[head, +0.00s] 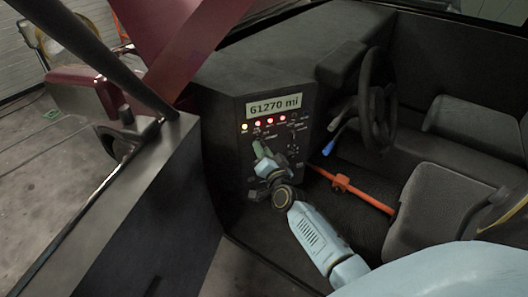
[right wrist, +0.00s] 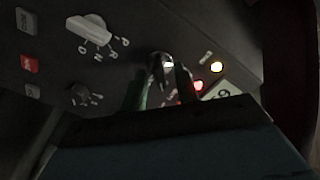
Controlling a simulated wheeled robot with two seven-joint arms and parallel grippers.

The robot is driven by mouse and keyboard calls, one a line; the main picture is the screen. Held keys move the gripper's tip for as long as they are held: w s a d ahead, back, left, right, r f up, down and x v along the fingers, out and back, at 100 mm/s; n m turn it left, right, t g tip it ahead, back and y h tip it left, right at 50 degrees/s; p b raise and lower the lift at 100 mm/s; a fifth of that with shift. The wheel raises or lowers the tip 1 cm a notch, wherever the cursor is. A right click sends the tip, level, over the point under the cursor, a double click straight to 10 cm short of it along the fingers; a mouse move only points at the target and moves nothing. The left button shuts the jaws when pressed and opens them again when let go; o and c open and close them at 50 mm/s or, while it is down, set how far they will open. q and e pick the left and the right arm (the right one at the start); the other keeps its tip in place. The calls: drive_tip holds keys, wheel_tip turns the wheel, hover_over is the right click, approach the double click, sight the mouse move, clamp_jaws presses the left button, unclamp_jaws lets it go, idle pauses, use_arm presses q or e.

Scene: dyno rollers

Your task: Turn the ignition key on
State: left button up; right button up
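The dark control panel (head: 247,170) stands left of the steering wheel in the head view. My right gripper (head: 258,148) is at the panel's left part, just under the row of lights. In the right wrist view its two dark green fingers (right wrist: 162,82) stand on either side of a small dark ignition piece with a pale face (right wrist: 166,65), which I take for the key switch. Whether the fingers touch it cannot be told. In the head view the gripper hides this piece. My left gripper is not in view.
A display (head: 274,105) reads 61270 mi, above lit yellow and red lights (head: 269,121). A white selector knob (right wrist: 90,32) and a dark knob (right wrist: 80,95) are nearby. The steering wheel (head: 366,100), blue-tipped lever (head: 328,149) and orange bar (head: 360,193) lie to the right.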

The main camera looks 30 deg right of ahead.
drive_tip(key=p+v, duration=0.1)
drive_tip(key=v, duration=1.2)
drive_tip(key=shift+s+p, duration=0.2)
drive_tip(key=shift+p, duration=0.1)
drive_tip(key=s+a+f+n+g+y, duration=0.25)
drive_tip(key=s+f, duration=0.25)
drive_tip(key=f, duration=0.4)
drive_tip(key=s+a+f+n+g+y, duration=0.1)
drive_tip(key=s+a+f+n+g, duration=0.3)
drive_tip(key=f, duration=0.6)
drive_tip(key=s+a+f+n+g+y, duration=0.1)
drive_tip(key=s+f+n+g, duration=0.1)
drive_tip(key=s+f, duration=0.5)
drive_tip(key=s+f+n+g, duration=0.2)
drive_tip(key=s+f, duration=0.2)
drive_tip(key=s, duration=0.3)
drive_tip(key=s+f+n+g, duration=0.1)
drive_tip(key=s+f+g, duration=0.2)
drive_tip(key=s+f, duration=0.2)
drive_tip(key=s+d+f+n+g, duration=0.1)
drive_tip(key=s+f, duration=0.4)
drive_tip(key=s, duration=0.6)
drive_tip(key=shift+n+g, duration=0.85)
drive_tip(key=shift+g, duration=0.2)
drive_tip(key=shift+w+h, duration=0.1)
drive_tip(key=shift+h, duration=0.15)
